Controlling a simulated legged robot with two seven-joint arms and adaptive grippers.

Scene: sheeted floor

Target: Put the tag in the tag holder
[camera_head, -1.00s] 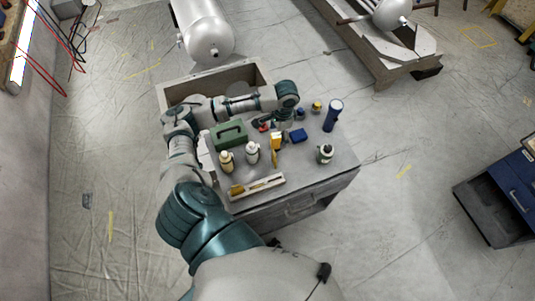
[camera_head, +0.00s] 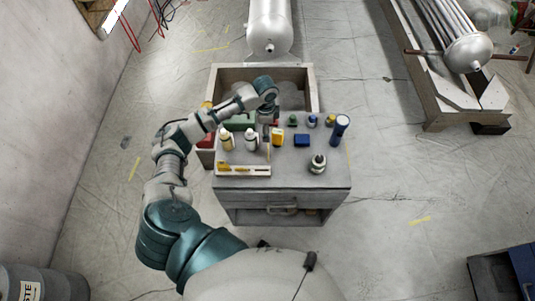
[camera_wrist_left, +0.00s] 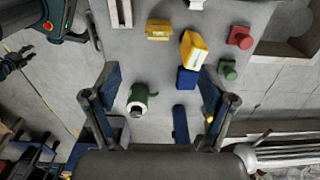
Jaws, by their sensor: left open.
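A pale tray (camera_head: 262,171) with yellow pieces on it lies at the front left of the grey cart top and looks like the tag holder. Its end shows at the top of the wrist view (camera_wrist_left: 120,12). A small yellow piece (camera_wrist_left: 158,29) with a dark band may be the tag; I cannot tell for sure. A yellow block (camera_wrist_left: 193,47) stands beside it, also in the head view (camera_head: 277,138). My left gripper (camera_wrist_left: 155,100) is open and empty, above the cart top. A dark gripper (camera_wrist_left: 15,62) at the wrist view's left edge is probably my right; its jaws are unclear.
An open bin (camera_head: 312,88) adjoins behind.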

